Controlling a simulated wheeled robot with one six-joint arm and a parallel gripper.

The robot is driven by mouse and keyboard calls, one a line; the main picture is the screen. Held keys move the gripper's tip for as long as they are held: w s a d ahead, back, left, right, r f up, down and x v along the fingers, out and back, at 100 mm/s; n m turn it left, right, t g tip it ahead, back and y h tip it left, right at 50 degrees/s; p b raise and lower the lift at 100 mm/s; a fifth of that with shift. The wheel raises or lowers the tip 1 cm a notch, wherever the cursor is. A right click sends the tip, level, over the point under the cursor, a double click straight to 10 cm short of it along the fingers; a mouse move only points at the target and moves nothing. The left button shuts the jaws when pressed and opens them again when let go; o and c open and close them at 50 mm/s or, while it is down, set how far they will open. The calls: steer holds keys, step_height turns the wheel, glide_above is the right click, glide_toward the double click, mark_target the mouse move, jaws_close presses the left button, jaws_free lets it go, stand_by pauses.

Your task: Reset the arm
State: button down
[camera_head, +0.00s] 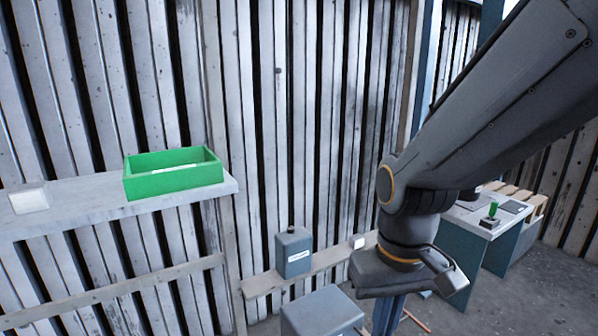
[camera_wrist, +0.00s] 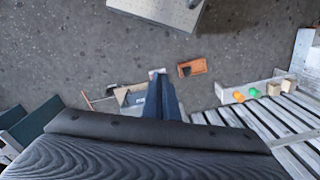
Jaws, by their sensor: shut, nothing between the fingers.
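My arm reaches in from the upper right in the head view and bends down at the wrist. My gripper (camera_head: 387,314) points downward there, with its dark blue fingers partly cut off by the bottom edge. In the wrist view my gripper (camera_wrist: 158,76) shows its fingers together, with nothing between them. They hang above the grey floor, apart from the things below.
A green bin (camera_head: 174,181) stands on a wall shelf (camera_head: 80,217). A grey-blue container (camera_head: 294,252) is on a lower ledge, with a grey box (camera_head: 321,313) in front. A desk (camera_head: 483,217) stands right. An orange item (camera_wrist: 193,67) lies on the floor.

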steer(key=d+r+m+p, duration=0.2)
steer(key=d+r+p, duration=0.4)
steer(key=p, duration=0.4)
steer(key=shift+s+r, duration=0.15)
steer(key=shift+s, duration=0.15)
